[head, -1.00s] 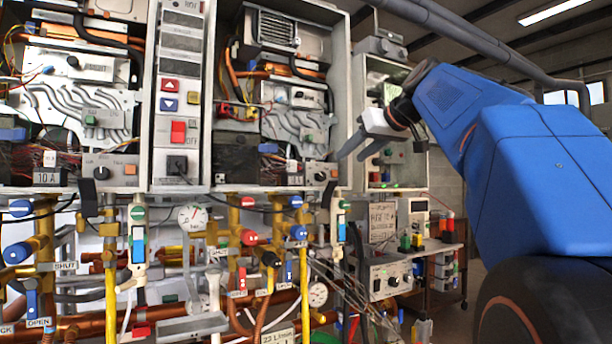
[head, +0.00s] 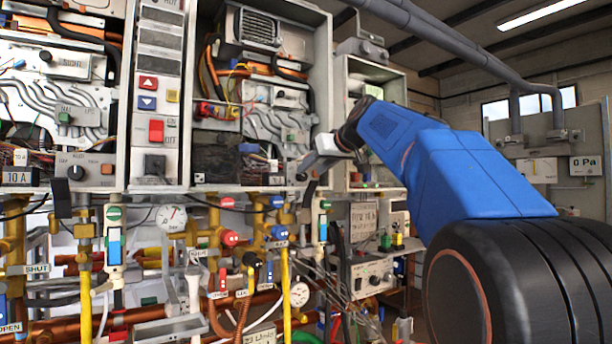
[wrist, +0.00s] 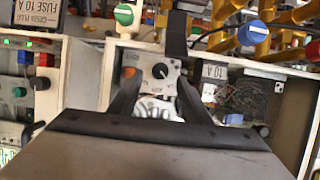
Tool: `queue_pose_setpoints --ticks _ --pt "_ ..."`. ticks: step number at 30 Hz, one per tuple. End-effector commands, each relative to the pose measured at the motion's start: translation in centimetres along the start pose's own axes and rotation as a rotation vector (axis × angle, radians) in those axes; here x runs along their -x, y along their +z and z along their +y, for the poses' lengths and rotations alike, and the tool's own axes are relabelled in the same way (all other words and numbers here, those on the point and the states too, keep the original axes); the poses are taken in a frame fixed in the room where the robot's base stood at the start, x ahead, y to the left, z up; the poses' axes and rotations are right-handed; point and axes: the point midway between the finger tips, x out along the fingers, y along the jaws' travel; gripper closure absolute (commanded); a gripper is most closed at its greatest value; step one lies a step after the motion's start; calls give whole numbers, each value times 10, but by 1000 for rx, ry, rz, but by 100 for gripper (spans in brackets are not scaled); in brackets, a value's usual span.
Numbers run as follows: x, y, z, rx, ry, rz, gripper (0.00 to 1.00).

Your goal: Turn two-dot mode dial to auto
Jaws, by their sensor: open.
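A black mode dial (wrist: 160,70) with a white pointer mark sits on a small light panel (wrist: 163,88) in the wrist view. My gripper (wrist: 160,75) is open, its dark fingers on either side of the dial in the picture. I cannot tell the remaining gap or whether they touch. In the head view my gripper (head: 308,172) is at the lower right of the right heater cabinet and hides that dial. Another black dial (head: 76,172) is on the left heater's panel. I cannot make out dots on either dial.
A dark upright strip (wrist: 176,35) stands close to the fingers in the wrist view. An orange button (wrist: 130,73) is beside the dial. Valves, yellow pipes and a gauge (head: 171,217) crowd the space below the cabinets. A cabinet wall (head: 322,90) stands close to my arm.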

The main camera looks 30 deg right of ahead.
Motion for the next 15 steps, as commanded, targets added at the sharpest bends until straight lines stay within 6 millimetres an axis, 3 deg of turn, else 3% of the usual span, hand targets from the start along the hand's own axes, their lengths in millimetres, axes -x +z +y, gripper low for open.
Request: queue_pose_setpoints --ticks 6,15 --pt "-32 0 0 0 -1 0 57" --pt "-47 0 0 1 0 0 57"
